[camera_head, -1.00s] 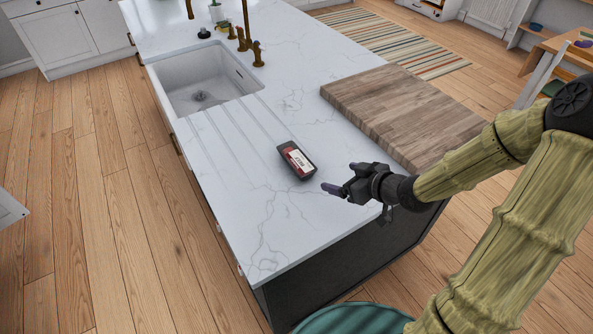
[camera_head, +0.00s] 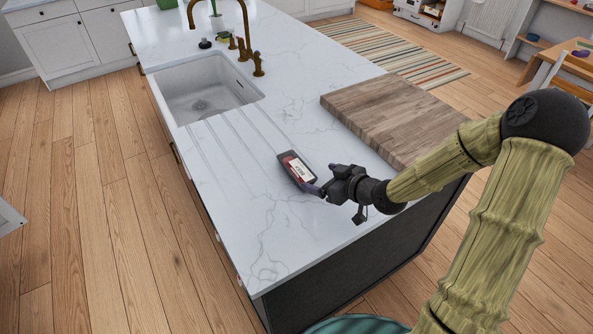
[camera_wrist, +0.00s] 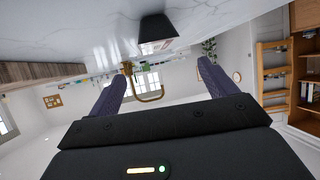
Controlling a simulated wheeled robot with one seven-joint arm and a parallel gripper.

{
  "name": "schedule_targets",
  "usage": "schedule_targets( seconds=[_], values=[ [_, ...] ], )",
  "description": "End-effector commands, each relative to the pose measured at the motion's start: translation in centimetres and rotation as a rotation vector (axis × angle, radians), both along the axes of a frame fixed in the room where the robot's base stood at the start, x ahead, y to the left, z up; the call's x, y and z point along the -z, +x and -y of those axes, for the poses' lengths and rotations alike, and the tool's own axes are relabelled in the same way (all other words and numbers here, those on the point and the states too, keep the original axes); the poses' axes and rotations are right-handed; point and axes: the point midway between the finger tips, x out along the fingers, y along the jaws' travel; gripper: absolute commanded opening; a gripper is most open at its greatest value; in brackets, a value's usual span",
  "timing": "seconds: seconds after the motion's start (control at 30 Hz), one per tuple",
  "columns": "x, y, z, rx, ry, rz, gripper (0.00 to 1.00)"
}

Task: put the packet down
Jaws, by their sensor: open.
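The packet (camera_head: 297,167) is dark with a red and white label. It lies on the white marble counter (camera_head: 235,190), beside the drain grooves to the right of the sink. My gripper (camera_head: 316,185) is at the packet's near right end, its fingers close to that end. In the wrist view the packet (camera_wrist: 157,30) shows beyond and between the two spread fingers of my gripper (camera_wrist: 160,82). The fingers are open and nothing is held between them. I cannot tell whether a finger touches the packet.
A thick wooden board (camera_head: 395,118) lies on the counter behind my gripper. The sink (camera_head: 205,88) and a brass tap (camera_head: 247,35) are farther back. The counter's near left part is clear.

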Motion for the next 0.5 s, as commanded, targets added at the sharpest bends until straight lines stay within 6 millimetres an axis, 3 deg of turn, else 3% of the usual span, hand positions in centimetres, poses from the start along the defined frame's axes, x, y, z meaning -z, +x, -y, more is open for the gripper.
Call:
schedule_targets(
  seconds=[0.23,0.5],
  values=[
    [1.7,2.6,-2.8,-0.001,0.001,-0.001,0.84],
    [2.3,3.4,-3.4,0.0,-0.001,0.0,0.84]
  ],
)
